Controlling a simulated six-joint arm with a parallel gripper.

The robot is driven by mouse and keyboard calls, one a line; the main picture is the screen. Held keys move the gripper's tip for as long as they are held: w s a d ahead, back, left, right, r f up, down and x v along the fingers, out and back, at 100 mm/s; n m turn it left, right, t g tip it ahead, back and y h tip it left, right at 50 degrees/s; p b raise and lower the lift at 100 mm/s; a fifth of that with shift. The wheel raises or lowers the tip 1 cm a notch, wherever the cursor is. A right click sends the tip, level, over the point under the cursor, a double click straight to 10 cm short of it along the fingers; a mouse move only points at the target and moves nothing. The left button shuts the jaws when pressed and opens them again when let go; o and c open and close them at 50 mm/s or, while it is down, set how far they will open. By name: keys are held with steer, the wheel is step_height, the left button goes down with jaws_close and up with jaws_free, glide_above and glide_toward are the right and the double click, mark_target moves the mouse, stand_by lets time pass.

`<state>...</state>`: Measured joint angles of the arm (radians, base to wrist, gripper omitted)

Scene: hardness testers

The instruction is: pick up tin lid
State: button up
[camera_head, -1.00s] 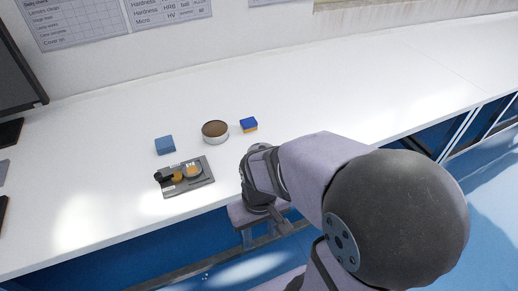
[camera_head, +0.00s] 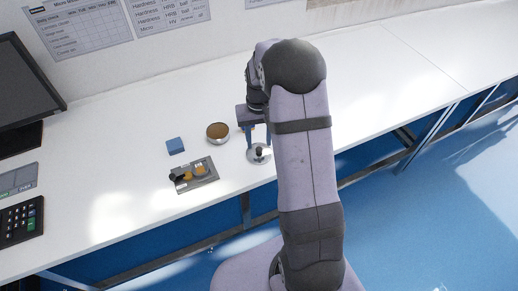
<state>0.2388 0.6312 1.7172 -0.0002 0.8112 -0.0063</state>
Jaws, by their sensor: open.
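The tin lid (camera_head: 252,159) is a round, silvery disc with a dark knob on top. It lies flat on the white bench near the front edge, right of the tray. My gripper (camera_head: 259,145) points down over the lid, its two fingers apart on either side above the knob. It holds nothing. I cannot tell how much height is left between fingertips and lid. The round tin (camera_head: 218,139) with a brown top surface stands behind and left of the lid.
A grey tray (camera_head: 205,180) with small brass-coloured and black parts lies to the left. A blue block (camera_head: 175,146) is behind it. An orange-and-blue block is mostly hidden behind my gripper. A monitor (camera_head: 22,85) and keypad (camera_head: 22,219) stand far left.

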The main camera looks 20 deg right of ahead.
mark_target(259, 149)
steer(key=shift+w+d+r, duration=0.25)
steer(key=shift+w+r, duration=0.75)
steer(key=shift+w, duration=0.1)
steer(key=shift+s, duration=0.3)
steer(key=shift+a+f, duration=0.1)
steer(key=shift+f, duration=0.2)
steer(key=shift+s+f+p, duration=0.2)
steer(key=shift+f+p, duration=1.25)
steer(key=shift+f, duration=2)
jaws_close()
